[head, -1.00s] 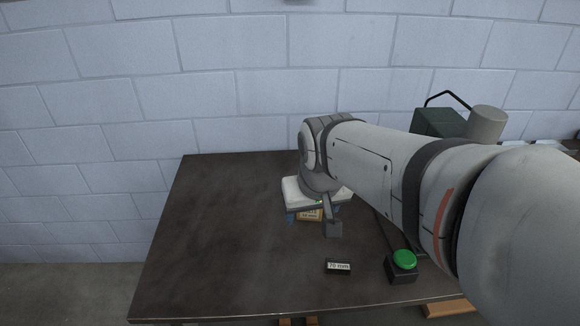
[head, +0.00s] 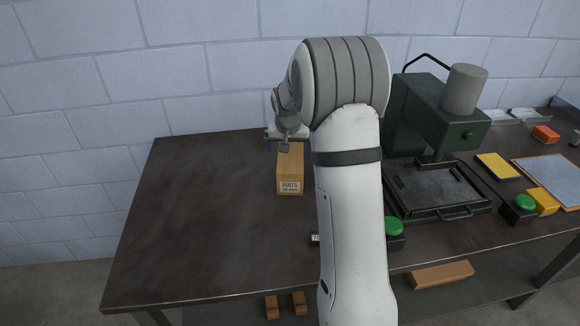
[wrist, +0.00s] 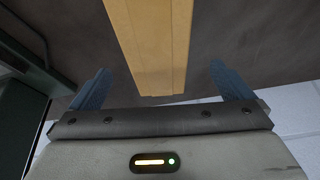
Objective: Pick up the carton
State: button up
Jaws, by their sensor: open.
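The carton (head: 289,172) is a tan box with a "BOLTS" label on its near end, standing on the dark workbench. In the head view my gripper (head: 286,138) is at the carton's far end, partly hidden by my own arm. In the wrist view the carton (wrist: 158,45) runs between the two blue fingers of my gripper (wrist: 160,78). The fingers are spread, with a visible gap on each side of the carton. The carton's far end is hidden in the head view.
A green press (head: 430,120) with a grey cylinder on top stands right of my arm. Green push-buttons (head: 525,203) and a yellow block (head: 497,166) lie further right. The bench's left side (head: 190,220) is clear, and a block wall (head: 200,75) rises behind.

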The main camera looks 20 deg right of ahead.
aim_at(290, 154)
jog(key=p+x, duration=0.1)
jog(key=x, duration=0.5)
jog(key=shift+w+d+f, duration=0.15)
jog(key=shift+w+d, duration=0.1)
jog(key=shift+c, duration=0.3)
jog(key=c, duration=1.2)
